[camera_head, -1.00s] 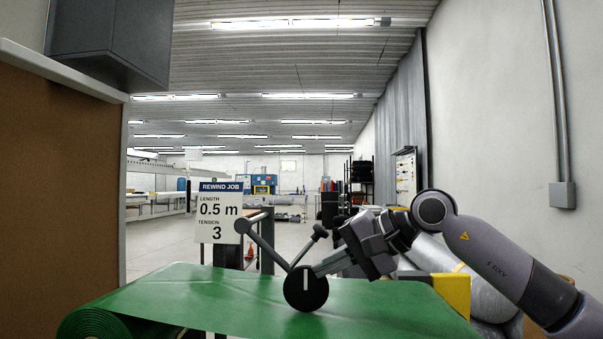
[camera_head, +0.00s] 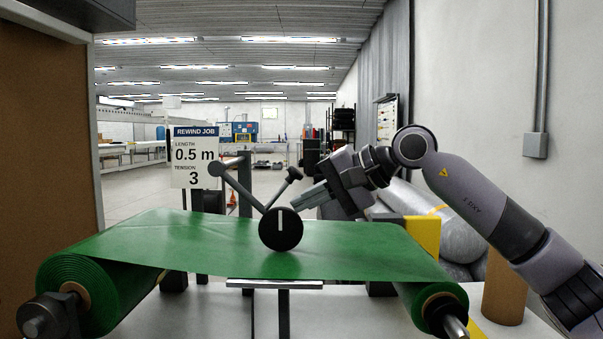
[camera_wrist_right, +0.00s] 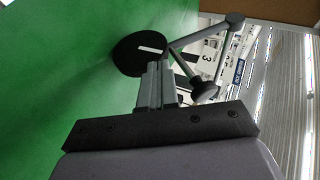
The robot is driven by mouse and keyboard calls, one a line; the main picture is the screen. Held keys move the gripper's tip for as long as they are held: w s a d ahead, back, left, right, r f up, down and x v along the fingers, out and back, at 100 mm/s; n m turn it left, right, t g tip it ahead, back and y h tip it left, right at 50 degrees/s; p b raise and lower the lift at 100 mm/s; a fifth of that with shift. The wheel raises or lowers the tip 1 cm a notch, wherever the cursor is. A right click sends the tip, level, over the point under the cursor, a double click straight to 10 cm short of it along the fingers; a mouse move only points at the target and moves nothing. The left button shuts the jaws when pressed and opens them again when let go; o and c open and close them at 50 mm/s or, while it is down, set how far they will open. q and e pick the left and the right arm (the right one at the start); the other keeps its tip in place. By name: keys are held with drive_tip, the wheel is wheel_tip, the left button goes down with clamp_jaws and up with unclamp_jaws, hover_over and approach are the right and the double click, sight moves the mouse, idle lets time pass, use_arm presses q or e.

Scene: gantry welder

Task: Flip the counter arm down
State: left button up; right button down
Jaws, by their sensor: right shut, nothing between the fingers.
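The counter arm (camera_head: 240,190) is a thin grey bar running from a round pivot at upper left down to a black counter wheel (camera_head: 281,230) with a white mark. The wheel appears to be at the green web's surface. A second short bar with a dark knob (camera_head: 294,173) rises to the right. My right gripper (camera_head: 298,203) is shut and empty, its fingertips just up and right of the wheel. In the right wrist view, the fingers (camera_wrist_right: 156,72) overlap the edge of the wheel (camera_wrist_right: 136,53); contact cannot be told. My left gripper is out of view.
The green web (camera_head: 180,235) stretches between a large roll (camera_head: 95,290) at left and a smaller roll (camera_head: 440,300) at right. A sign (camera_head: 195,157) reads "REWIND JOB, length 0.5 m, tension 3". A yellow bracket (camera_head: 422,236) stands below my right arm.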

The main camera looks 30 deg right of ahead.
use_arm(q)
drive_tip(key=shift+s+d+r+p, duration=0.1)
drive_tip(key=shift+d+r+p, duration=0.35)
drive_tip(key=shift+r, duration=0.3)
use_arm(e)
drive_tip(key=r+v, duration=0.1)
drive_tip(key=v, duration=1.1)
drive_tip(key=shift+w, duration=0.25)
drive_tip(key=shift+r, duration=0.1)
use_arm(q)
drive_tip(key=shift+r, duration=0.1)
use_arm(e)
drive_tip(key=shift+r, duration=0.1)
